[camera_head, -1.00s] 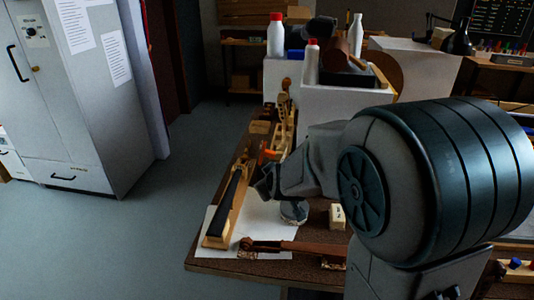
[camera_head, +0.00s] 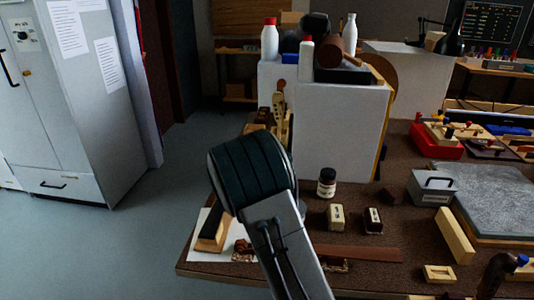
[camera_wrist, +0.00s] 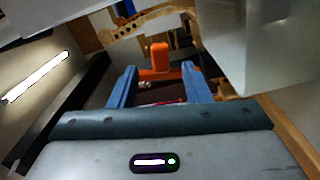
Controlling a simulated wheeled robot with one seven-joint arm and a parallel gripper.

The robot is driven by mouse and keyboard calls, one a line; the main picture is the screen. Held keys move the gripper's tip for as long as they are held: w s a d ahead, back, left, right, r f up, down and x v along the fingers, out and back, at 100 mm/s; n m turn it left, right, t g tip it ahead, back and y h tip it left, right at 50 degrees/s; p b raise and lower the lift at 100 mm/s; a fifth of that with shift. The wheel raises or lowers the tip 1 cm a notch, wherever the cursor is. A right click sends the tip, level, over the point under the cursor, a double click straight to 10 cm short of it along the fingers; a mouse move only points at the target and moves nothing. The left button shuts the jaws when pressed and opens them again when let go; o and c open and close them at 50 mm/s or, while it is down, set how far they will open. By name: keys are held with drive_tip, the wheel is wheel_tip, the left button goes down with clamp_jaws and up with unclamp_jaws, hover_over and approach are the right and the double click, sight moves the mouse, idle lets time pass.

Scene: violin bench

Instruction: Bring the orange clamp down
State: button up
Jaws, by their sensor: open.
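In the wrist view the orange clamp (camera_wrist: 160,58) shows an upright orange block above a wider orange bar. It lies ahead of and between the two blue-grey fingers of my gripper (camera_wrist: 159,72). The fingers are apart, one on each side of the clamp. I cannot tell whether either touches it. In the head view my arm hides both the clamp and my gripper.
A tall white box (camera_head: 345,130) stands just right of my arm; a pale wall is close on the right in the wrist view. A curved wooden piece with holes (camera_wrist: 150,24) is behind the clamp. A dark bottle (camera_head: 326,183) and small blocks (camera_head: 336,217) stand on the bench.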

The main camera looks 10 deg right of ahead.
drive_tip(key=x, duration=0.9)
drive_tip(key=shift+w, duration=0.15)
clamp_jaws()
